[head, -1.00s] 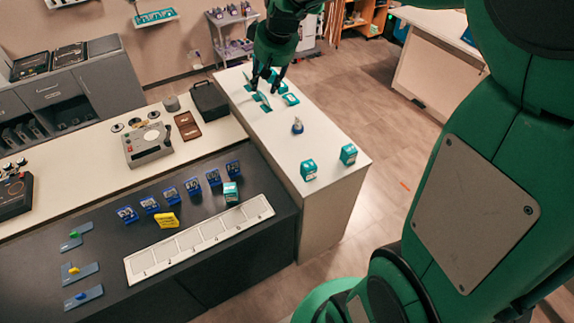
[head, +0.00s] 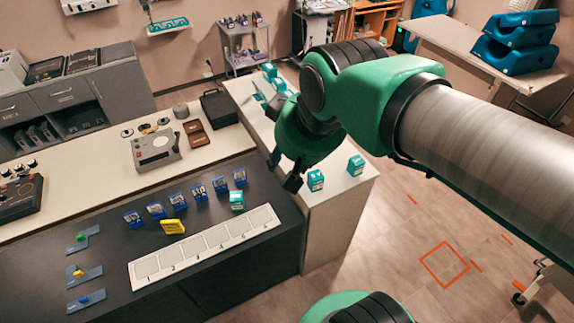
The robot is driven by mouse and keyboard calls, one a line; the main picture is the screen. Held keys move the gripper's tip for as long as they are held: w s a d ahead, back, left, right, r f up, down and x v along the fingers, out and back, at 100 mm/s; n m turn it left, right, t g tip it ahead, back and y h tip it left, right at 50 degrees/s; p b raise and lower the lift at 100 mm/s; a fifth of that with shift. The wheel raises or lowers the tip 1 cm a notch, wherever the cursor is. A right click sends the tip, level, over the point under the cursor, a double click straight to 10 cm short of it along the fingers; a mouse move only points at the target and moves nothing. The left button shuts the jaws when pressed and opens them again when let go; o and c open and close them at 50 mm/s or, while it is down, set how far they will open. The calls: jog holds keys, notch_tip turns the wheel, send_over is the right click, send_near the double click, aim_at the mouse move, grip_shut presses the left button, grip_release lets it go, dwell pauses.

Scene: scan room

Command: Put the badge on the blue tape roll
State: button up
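My gripper (head: 283,171) is over the near end of the white side counter, beside the dark counter. Its fingers point down and look spread, with nothing visible between them. I cannot pick out the badge or a blue tape roll for certain. Several blue upright pieces (head: 198,192) stand in a row on the dark counter, left of my gripper. Flat blue-grey plates with a green knob (head: 81,237), a yellow knob (head: 78,272) and a blue knob (head: 84,300) lie at the far left. A grey round item (head: 181,110) sits on the cream counter.
Teal boxes (head: 316,180) (head: 356,165) stand on the white counter (head: 338,196). A black case (head: 218,107) is behind. The floor at right is open.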

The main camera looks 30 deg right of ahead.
jog(key=s, duration=0.1)
jog(key=s+f, duration=0.1)
jog(key=s, duration=0.2)
jog(key=shift+a+f, duration=0.2)
jog(key=shift+a, duration=0.1)
jog(key=shift+f, duration=0.1)
notch_tip(320, 180, down, 16)
jog(key=b, duration=1.6)
dwell(0.3)
